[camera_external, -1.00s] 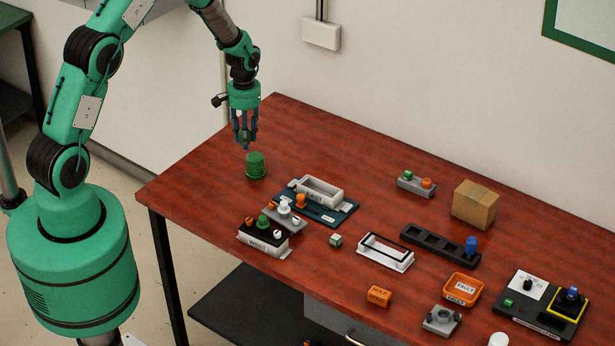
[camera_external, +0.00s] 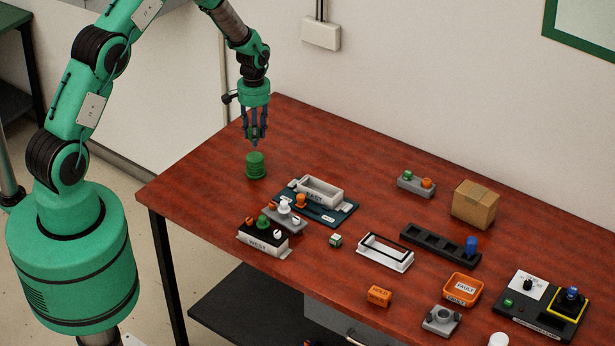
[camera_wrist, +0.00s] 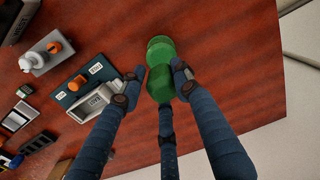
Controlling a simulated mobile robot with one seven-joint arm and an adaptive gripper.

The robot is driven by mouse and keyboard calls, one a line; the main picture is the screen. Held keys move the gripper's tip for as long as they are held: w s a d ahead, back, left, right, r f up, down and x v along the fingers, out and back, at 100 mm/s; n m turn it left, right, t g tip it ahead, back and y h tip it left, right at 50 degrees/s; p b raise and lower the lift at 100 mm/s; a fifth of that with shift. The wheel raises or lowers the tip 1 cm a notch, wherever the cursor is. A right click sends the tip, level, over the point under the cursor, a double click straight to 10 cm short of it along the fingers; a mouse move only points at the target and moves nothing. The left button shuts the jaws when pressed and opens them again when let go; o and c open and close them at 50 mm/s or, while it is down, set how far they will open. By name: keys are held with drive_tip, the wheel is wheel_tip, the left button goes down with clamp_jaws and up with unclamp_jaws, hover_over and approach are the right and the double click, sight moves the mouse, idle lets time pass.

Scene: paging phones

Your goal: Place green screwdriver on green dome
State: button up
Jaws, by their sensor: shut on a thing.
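My gripper (camera_external: 256,143) points down just above a ribbed green round piece (camera_external: 256,167) at the table's far left. In the wrist view my gripper's fingers (camera_wrist: 160,78) close around a faceted green thing (camera_wrist: 161,88). Its shape is partly hidden, and I cannot tell whether it is a screwdriver. The ribbed piece shows behind it in that view (camera_wrist: 160,44), overlapping, so I cannot tell whether they touch. A small green domed knob (camera_external: 263,222) sits on the black-topped WEST box (camera_external: 262,242). No clear screwdriver shape shows.
The EAST tray (camera_external: 321,191) on a dark blue plate stands right of my gripper. A grey block with white and orange knobs (camera_external: 285,218) is near it. A cardboard box (camera_external: 475,205) and an orange FAULT tray (camera_external: 462,289) are farther right. The table's left corner is clear.

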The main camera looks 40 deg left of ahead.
drive_tip(key=shift+f+p, duration=0.3)
drive_tip(key=shift+f, duration=1.05)
drive_tip(key=shift+c, duration=0.2)
drive_tip(key=shift+f, duration=0.15)
drive_tip(key=o, duration=1.2)
drive_tip(key=shift+r+b, duration=0.95)
drive_tip(key=shift+r, duration=5.25)
